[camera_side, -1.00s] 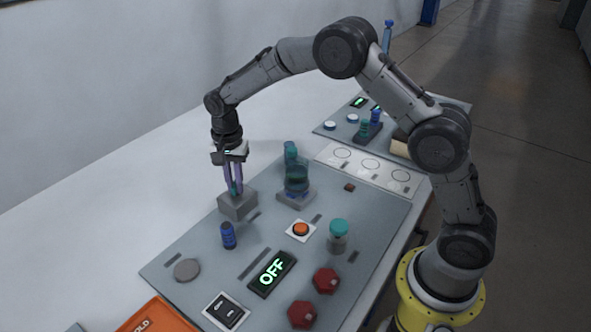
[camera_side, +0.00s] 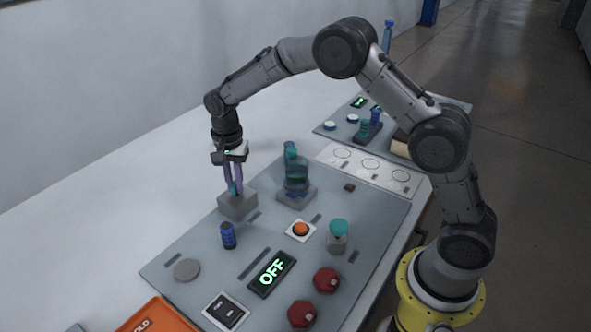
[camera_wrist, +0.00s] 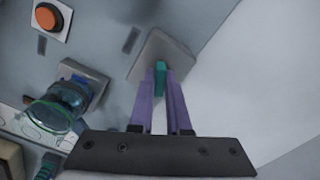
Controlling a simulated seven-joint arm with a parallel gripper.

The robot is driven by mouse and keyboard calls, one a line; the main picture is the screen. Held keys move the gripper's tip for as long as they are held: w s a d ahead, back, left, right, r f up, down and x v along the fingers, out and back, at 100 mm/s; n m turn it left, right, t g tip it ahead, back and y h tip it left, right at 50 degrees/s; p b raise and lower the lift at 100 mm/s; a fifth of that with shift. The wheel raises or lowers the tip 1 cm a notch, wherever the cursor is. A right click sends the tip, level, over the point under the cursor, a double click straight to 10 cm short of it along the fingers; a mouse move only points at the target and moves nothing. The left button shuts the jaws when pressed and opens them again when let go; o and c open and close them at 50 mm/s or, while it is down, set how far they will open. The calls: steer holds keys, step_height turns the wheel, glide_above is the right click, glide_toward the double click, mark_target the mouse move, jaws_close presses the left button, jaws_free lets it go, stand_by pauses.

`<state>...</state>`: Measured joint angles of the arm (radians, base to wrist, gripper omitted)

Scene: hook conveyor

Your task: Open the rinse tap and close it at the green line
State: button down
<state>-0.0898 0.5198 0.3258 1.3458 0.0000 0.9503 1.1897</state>
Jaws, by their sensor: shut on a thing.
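The rinse tap is a small teal handle (camera_wrist: 160,84) standing on a grey block (camera_side: 238,206) near the panel's far left edge. My gripper (camera_side: 234,190) points down over the block, its purple fingers shut on the teal handle. The wrist view shows the handle between the fingertips (camera_wrist: 160,98). A clear vessel (camera_side: 297,180) with teal and dark bluish tones stands on a grey base (camera_side: 297,199) to the right of the tap. It also shows in the wrist view (camera_wrist: 66,100).
An orange box (camera_side: 155,317) lies at the front left. Bare table lies left of the tap.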

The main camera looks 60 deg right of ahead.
stand_by(0.5)
steer(key=n, duration=0.6)
steer(key=shift+n, duration=0.3)
steer(key=n, duration=0.6)
steer(key=shift+n, duration=0.3)
steer(key=shift+c, duration=1)
jaws_free()
steer(key=shift+r, duration=0.1)
steer(key=shift+r, duration=3.45)
steer(key=shift+r, duration=0.1)
